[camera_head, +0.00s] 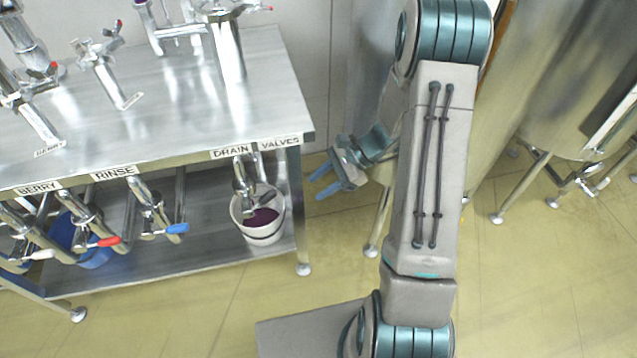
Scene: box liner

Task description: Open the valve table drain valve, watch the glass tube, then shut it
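The metal valve table (190,110) fills the left of the view, with labels along its front edge. Below the DRAIN label (231,152) hangs the chrome drain valve (241,180). Its lever is hard to make out against the bucket below. A white bucket (244,234) with dark purple liquid stands under it on the lower shelf. I cannot pick out the glass tube with certainty. My gripper (319,182) is to the right of the table's front right corner, apart from the valve. Its two blue fingers are spread with nothing between them.
More valves hang left along the edge, with a blue lever (175,229), a red lever (108,241) and a white lever (40,254). A blue bucket (97,257) sits on the lower shelf. Steel tanks (560,90) stand at the right. The tiled floor (540,280) is open in front.

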